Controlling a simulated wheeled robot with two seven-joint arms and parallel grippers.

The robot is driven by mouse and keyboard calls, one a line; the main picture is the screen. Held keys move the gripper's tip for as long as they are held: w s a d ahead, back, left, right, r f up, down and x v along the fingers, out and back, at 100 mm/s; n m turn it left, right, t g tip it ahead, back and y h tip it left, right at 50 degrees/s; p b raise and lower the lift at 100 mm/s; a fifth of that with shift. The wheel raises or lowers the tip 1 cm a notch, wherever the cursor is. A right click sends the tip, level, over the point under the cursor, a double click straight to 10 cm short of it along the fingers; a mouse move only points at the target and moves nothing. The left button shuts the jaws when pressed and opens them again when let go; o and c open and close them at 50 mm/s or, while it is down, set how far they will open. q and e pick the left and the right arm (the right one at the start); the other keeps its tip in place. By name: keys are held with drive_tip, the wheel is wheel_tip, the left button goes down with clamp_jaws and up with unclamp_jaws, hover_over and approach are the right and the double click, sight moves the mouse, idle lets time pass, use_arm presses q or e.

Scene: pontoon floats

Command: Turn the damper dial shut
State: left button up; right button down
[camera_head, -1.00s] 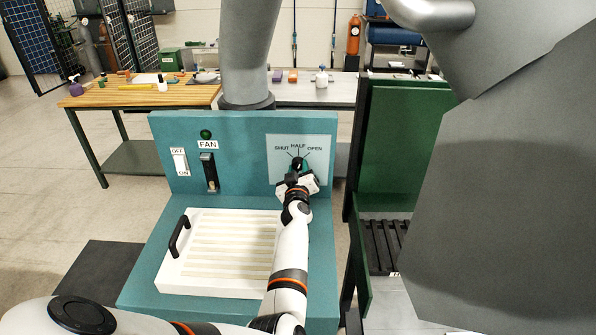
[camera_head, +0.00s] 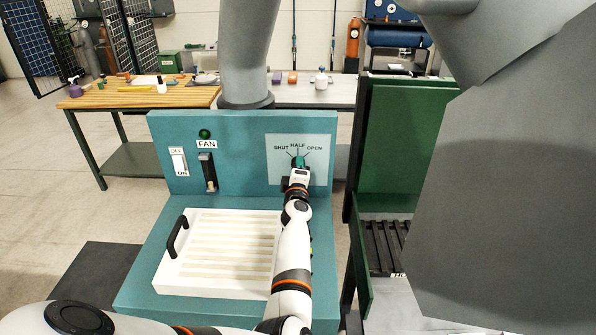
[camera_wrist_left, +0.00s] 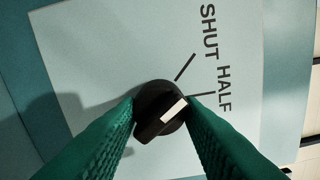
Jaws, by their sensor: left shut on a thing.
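The damper dial (camera_wrist_left: 152,125) is a black knob with a white pointer line, on a pale plate (camera_head: 322,172) marked SHUT, HALF and OPEN. The plate is on the right of the teal upright panel. My left gripper (camera_head: 299,163) is at the dial; its green fingers lie on both sides of the knob and are shut on it. The OPEN mark is outside that view. In the head view the gripper hides most of the knob. My right gripper is not in view.
A white slatted cover (camera_head: 220,250) with a black handle (camera_head: 178,236) lies in front. A green cabinet (camera_head: 405,150) stands close on the right.

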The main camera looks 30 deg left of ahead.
use_arm(q)
drive_tip(key=shift+r+n, duration=0.15)
drive_tip(key=shift+n, duration=0.85)
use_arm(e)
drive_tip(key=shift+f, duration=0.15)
use_arm(q)
drive_tip(key=o, duration=0.7)
drive_tip(key=shift+o, duration=1.4)
drive_tip(key=shift+w, duration=0.15)
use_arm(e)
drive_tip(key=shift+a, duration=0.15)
